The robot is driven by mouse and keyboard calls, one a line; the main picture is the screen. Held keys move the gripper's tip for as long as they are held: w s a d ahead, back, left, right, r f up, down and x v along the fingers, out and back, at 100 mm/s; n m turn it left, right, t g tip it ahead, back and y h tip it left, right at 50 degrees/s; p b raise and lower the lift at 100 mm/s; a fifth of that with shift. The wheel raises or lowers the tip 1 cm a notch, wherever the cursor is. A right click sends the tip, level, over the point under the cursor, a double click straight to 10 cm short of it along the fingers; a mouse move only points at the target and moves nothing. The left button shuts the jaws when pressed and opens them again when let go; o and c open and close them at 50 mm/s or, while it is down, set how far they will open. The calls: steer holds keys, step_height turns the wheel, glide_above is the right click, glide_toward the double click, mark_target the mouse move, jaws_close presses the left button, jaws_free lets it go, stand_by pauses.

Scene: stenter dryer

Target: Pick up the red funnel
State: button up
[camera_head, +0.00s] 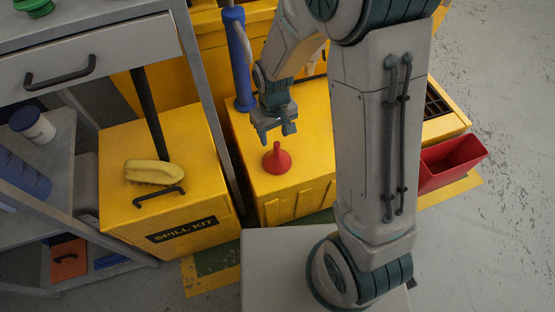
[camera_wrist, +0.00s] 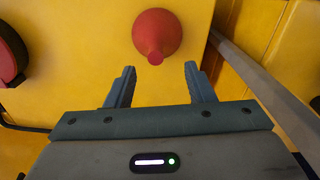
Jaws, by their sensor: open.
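The red funnel (camera_head: 277,159) stands on top of a yellow cabinet (camera_head: 310,120) in the head view, with its narrow spout up. In the wrist view the funnel (camera_wrist: 157,34) shows beyond my fingertips, roughly centred between them, with its spout toward my gripper. My gripper (camera_head: 275,137) is close to the funnel, just above it in the head picture. Its two fingers (camera_wrist: 159,72) are apart and nothing is between them. The gripper does not appear to touch the funnel.
A blue cylinder (camera_head: 239,60) stands behind my gripper. A yellow spill kit box (camera_head: 190,205) with a yellow brush (camera_head: 152,173) on it is to the left, past a grey rack post (camera_head: 212,95). A red bin (camera_head: 450,160) hangs at the right. Floor at far right is clear.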

mark_target(277, 144)
steer(key=f+b, duration=0.1)
steer(key=f, duration=0.1)
steer(key=f+b, duration=0.1)
steer(key=f, duration=0.1)
steer(key=f+b, duration=0.1)
steer(key=f, duration=0.2)
steer(key=shift+s+d, duration=0.1)
steer(key=shift+d, duration=0.25)
jaws_close()
